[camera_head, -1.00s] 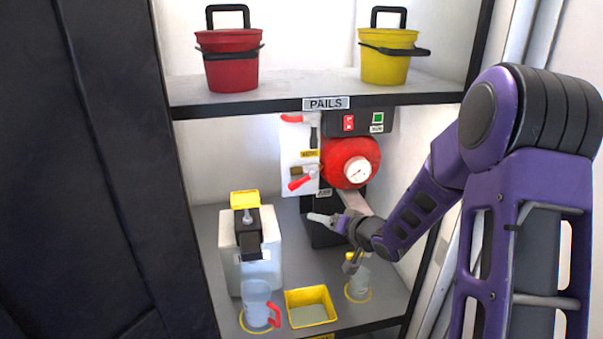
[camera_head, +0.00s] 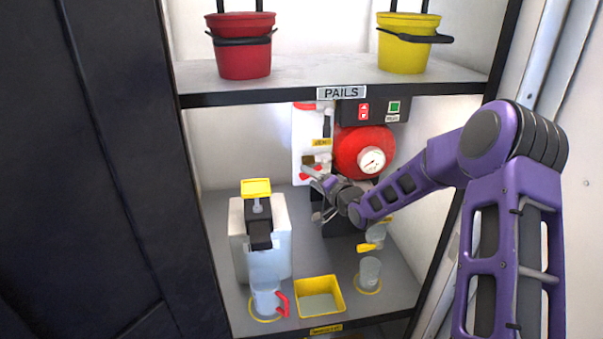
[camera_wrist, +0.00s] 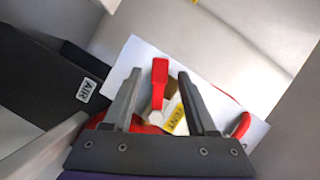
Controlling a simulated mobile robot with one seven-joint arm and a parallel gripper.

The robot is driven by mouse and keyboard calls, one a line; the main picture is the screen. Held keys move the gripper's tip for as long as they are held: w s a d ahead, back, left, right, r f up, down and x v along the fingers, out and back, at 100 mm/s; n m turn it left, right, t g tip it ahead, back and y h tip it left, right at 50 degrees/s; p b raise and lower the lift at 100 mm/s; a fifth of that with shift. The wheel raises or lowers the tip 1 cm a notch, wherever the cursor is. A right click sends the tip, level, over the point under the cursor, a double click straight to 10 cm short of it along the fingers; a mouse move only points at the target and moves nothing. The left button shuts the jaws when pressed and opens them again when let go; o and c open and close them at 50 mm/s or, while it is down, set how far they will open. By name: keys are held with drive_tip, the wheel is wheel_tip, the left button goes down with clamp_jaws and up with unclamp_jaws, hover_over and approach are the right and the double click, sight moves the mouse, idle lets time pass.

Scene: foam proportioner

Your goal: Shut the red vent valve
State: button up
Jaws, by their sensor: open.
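A white panel (camera_head: 301,150) in the cabinet carries valves with red levers. The lower red lever (camera_head: 312,175) is partly hidden by my gripper in the head view. In the wrist view a red lever (camera_wrist: 159,76) stands between my two fingers, with a yellow label (camera_wrist: 178,122) beside it that is too small to read surely. My gripper (camera_wrist: 160,88) is open, one finger on each side of this lever; whether they touch it, I cannot tell. The head view shows my gripper (camera_head: 314,182) in front of the panel's lower part. Another red handle (camera_wrist: 240,125) is right of the fingers.
A red round tank (camera_head: 352,150) with a gauge (camera_head: 372,160) is right of the panel. Below stand a white container (camera_head: 240,235), a clear jug (camera_head: 265,302), a yellow tray (camera_head: 334,284) and a clear cup (camera_head: 370,272). The pails' shelf (camera_head: 290,84) is above.

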drive_tip(key=x, duration=0.6)
clamp_jaws()
idle(1.4)
